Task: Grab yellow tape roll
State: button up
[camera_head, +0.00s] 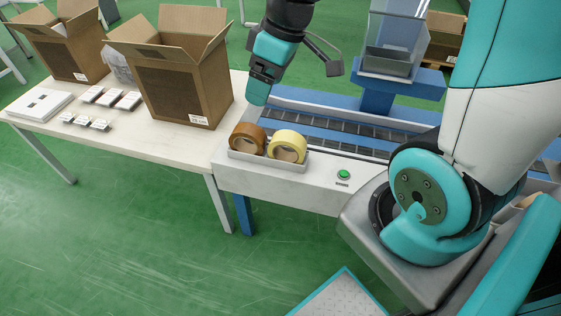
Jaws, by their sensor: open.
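The yellow tape roll (285,138) stands on its side in a small grey tray (268,161) at the left end of the conveyor bench. A brown tape roll (240,135) stands beside it on the left in the same tray. My gripper (258,92) is above and behind the tray, a little left of the yellow roll and nearer in line with the brown one. It points down, is open and holds nothing. It is apart from both rolls. It is seen partly edge-on, so the gap between the fingers is hard to see.
A conveyor (340,124) runs right behind the tray. A green button (343,174) is on the bench right of the tray. An open cardboard box (185,85) stands close on the left, on a white table (120,125). A blue stand (400,83) with a clear container is behind.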

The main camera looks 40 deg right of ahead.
jog(key=h+b, duration=0.2)
jog(key=b, duration=0.1)
send_near(289, 135)
jog(key=shift+t, duration=0.3)
jog(key=b+x, duration=0.1)
jog(key=x, duration=0.6)
jog(key=shift+s+a+f, duration=0.1)
jog(key=shift+s+f, duration=0.05)
jog(key=shift+f, duration=0.05)
jog(key=shift+y, duration=0.3)
jog(key=b+x, duration=0.1)
jog(key=x, duration=0.4)
jog(key=shift+f, duration=0.4)
jog(key=c, duration=1.1)
jog(key=shift+c, duration=0.2)
jog(key=shift+r, duration=0.1)
